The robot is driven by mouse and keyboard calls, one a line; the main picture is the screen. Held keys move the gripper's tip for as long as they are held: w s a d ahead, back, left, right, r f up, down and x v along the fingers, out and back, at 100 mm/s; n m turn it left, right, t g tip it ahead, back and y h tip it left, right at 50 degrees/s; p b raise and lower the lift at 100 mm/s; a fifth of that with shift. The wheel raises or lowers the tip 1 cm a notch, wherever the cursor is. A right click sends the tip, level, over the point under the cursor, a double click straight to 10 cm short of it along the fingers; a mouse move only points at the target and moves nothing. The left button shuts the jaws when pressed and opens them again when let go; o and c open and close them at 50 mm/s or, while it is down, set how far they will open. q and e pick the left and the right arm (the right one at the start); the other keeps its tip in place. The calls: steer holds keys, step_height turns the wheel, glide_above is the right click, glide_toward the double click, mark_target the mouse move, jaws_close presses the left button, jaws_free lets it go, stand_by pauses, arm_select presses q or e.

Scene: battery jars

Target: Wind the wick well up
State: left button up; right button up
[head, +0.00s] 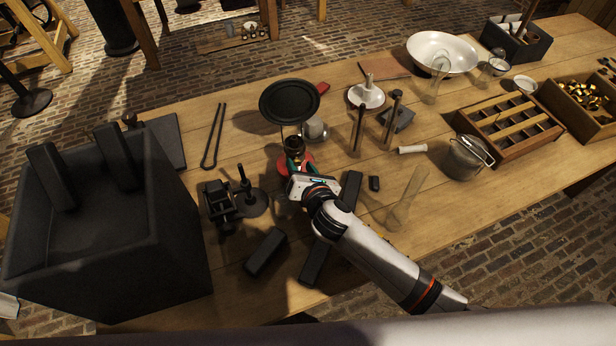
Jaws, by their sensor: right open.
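What looks like a small lamp (293,145) with a dark burner stands near the middle of the table, partly behind my right gripper. A red round part (308,160) shows low down beside it, perhaps its base. The wick and its winding knob are too small or too hidden to make out. My right gripper (295,168) is at the near side of the lamp with its fingers open; I cannot tell whether they touch it. My left gripper is not in view.
A black round plate (289,101) stands just behind the lamp, with a pale cup (314,129) to its right. Dark upright rods (357,130) stand further right. A large dark box (170,225) fills the left end. Black bars (265,252) lie in front.

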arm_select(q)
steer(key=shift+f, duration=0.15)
arm_select(e)
steer(key=v, duration=1.1)
steer(key=shift+s, duration=0.25)
